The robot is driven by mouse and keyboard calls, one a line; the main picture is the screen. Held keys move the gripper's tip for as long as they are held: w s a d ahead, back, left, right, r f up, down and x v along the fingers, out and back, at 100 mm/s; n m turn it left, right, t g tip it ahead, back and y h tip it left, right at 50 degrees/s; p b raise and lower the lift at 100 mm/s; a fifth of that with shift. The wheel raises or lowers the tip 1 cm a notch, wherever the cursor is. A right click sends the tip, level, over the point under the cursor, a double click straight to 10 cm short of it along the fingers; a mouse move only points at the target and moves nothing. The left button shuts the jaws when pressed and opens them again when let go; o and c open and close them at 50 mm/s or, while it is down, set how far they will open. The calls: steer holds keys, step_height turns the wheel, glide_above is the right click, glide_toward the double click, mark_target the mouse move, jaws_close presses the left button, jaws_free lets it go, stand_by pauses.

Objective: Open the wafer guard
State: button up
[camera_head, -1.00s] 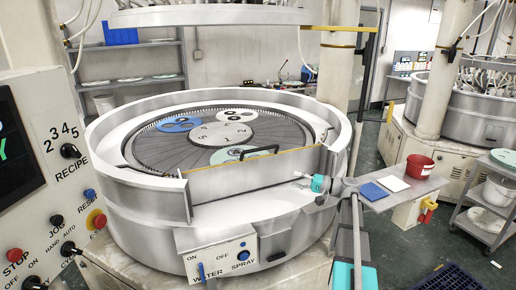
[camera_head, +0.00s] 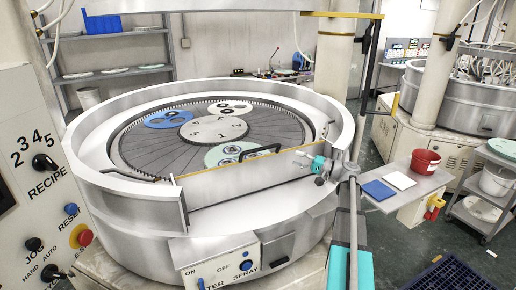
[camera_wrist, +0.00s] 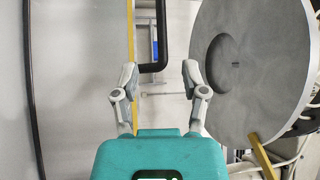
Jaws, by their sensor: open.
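The wafer guard (camera_head: 225,181) is a pale panel with a yellow top edge, across the front gap in the round machine's rim. A black bar handle (camera_head: 262,151) stands at its top edge. My gripper (camera_head: 298,157) is just right of the handle, apart from it in the head view. In the wrist view, my gripper (camera_wrist: 160,78) is open and empty, its two grey fingers spread. The black handle (camera_wrist: 164,40) shows beyond and between the fingertips, and the yellow edge (camera_wrist: 131,40) runs by the left finger. Whether a finger touches the guard I cannot tell.
Inside the rim lies the lapping plate (camera_head: 150,150) with blue, white and green discs. A side shelf (camera_head: 420,190) with a blue pad, a white pad and a red bucket (camera_head: 425,161) is at right. A control panel (camera_head: 40,200) stands at left.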

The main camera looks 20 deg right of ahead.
mark_target(263, 149)
steer(key=shift+a, duration=0.1)
stand_by(0.3)
steer(key=p+x, duration=0.2)
steer(key=x, duration=1.1)
steer(key=shift+w+a, duration=0.25)
steer(key=shift+c, duration=0.2)
jaws_close()
